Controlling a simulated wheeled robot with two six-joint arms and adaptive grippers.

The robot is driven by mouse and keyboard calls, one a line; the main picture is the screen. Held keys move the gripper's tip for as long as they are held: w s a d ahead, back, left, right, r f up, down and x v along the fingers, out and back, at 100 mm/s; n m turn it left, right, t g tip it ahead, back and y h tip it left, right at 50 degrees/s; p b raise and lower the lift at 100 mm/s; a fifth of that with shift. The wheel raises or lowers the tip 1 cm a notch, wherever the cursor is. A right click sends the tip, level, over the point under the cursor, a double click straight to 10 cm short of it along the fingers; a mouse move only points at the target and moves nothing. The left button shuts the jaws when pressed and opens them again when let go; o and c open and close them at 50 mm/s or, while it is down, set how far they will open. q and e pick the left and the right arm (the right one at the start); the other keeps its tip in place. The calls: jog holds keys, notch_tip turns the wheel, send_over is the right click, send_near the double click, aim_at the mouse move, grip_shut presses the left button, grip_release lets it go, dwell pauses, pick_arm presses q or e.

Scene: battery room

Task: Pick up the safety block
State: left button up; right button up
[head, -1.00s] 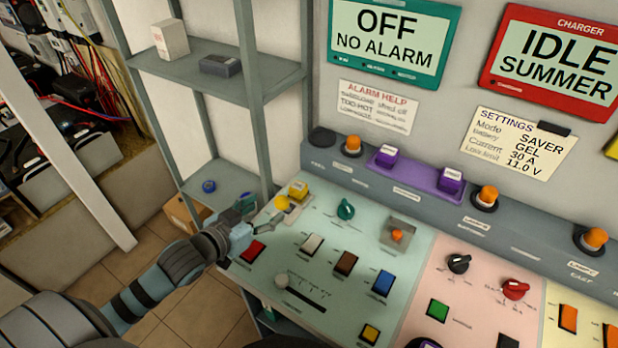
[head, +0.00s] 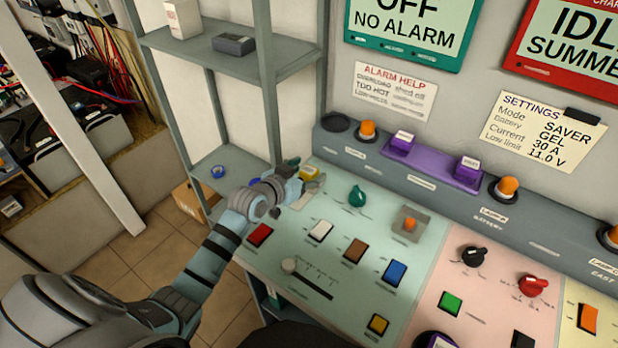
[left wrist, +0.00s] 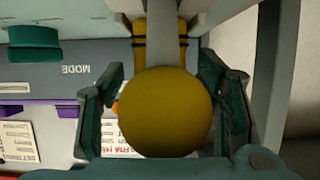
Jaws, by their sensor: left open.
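A yellow block with dark bands, which I take for the safety block, shows in the left wrist view (left wrist: 160,45) behind a grey stem. A large yellow ball (left wrist: 165,112) on that stem covers the middle of this view. In the head view the block (head: 308,174) is at the console's far left corner, partly hidden by my gripper. My left gripper (head: 285,187) is open at that corner. In the left wrist view its fingers stand on either side of the ball; I cannot tell whether they touch it. My right gripper is not seen.
The console (head: 335,215) carries a teal knob (head: 357,196), coloured buttons and a slider (head: 290,266). A purple switch box (head: 430,160) and orange lamps line its back ledge. A grey shelf unit (head: 262,60) stands close behind my left gripper.

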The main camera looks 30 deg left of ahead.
pick_arm(q)
jog(key=c, duration=1.3)
